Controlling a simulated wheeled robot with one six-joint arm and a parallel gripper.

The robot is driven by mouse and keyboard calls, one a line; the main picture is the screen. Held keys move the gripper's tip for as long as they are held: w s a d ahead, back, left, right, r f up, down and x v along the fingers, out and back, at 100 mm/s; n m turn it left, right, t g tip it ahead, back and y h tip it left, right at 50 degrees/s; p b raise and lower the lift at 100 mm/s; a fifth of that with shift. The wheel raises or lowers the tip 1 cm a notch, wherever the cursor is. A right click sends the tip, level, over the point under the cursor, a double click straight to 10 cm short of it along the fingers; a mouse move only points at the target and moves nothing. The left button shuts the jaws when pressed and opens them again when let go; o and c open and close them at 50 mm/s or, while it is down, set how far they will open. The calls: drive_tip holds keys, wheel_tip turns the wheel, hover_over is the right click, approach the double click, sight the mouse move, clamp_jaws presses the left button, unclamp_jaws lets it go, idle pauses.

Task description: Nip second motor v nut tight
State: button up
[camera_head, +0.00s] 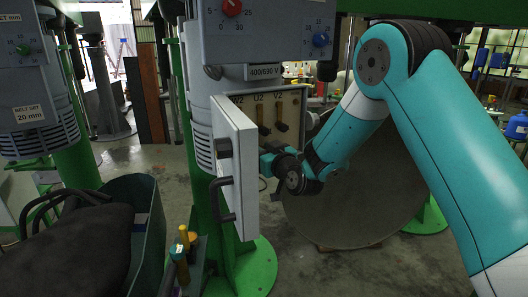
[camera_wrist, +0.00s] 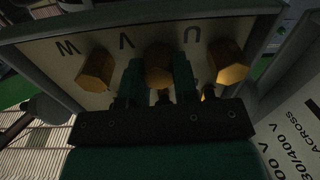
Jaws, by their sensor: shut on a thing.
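In the wrist view the V nut (camera_wrist: 158,54) is a brass hexagonal nut, the middle one of three in a row in the terminal box (camera_wrist: 25,42), seen upside down. My gripper (camera_wrist: 158,82) has one dark green finger on each side of this nut and is shut on it. The W nut (camera_wrist: 95,70) and the U nut (camera_wrist: 228,62) stand apart on either side. In the head view the motor's open box (camera_head: 262,110) shows upper terminals with brass links; its open door (camera_head: 236,165) hides my gripper's tips and the V nut.
The door, with a black handle (camera_head: 222,200), stands out close to the left of my wrist. A labelled plate (camera_wrist: 295,130) is at the right in the wrist view. Another motor (camera_head: 35,105) and a green bin (camera_head: 148,225) holding a dark bundle are at left.

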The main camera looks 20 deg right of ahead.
drive_tip(key=m+b, duration=0.1)
drive_tip(key=m, duration=0.2)
drive_tip(key=shift+f+b, duration=0.15)
drive_tip(key=shift+b, duration=0.2)
drive_tip(key=m+b, duration=0.1)
drive_tip(key=m, duration=0.2)
drive_tip(key=shift+d+m, duration=0.15)
drive_tip(key=shift+m, duration=0.15)
drive_tip(key=m+b, duration=0.1)
drive_tip(key=m, duration=0.2)
drive_tip(key=shift+d+m, duration=0.1)
drive_tip(key=shift+m, duration=0.2)
drive_tip(key=m, duration=0.3)
drive_tip(key=shift+m, duration=0.3)
drive_tip(key=m, duration=0.5)
drive_tip(key=shift+d+f+p, duration=0.1)
drive_tip(key=shift+f+p, duration=0.05)
drive_tip(key=shift+p, duration=0.25)
drive_tip(key=shift+f+m+p, duration=0.2)
drive_tip(key=shift+m+p, duration=0.85)
drive_tip(key=shift+m, duration=1.45)
